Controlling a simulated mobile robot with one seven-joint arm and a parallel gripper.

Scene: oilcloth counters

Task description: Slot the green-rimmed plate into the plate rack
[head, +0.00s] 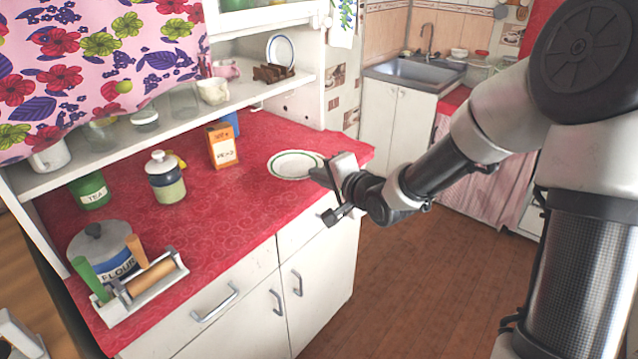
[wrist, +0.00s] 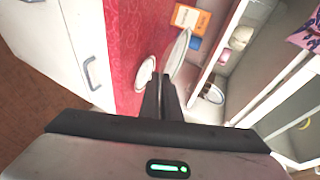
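The green-rimmed plate (head: 297,164) is white and shows nearly level over the red counter, left of my gripper (head: 318,176). In the wrist view the plate (wrist: 180,50) reaches forward from my fingertips (wrist: 163,82). The fingers are close together, apparently shut on its near edge; the contact itself is small and dark. The plate rack (head: 272,73) looks like a brown wooden stand on the hutch shelf, behind and above the plate. A blue-rimmed plate (head: 281,50) stands upright there, and also shows in the wrist view (wrist: 213,94).
A small white oval dish (wrist: 145,72) lies on the counter in the wrist view. An orange box (head: 222,146), a striped jar (head: 166,178) and a flour canister (head: 104,252) stand to the left. The shelf (head: 235,95) overhangs the counter's back. Red cloth is clear in the middle.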

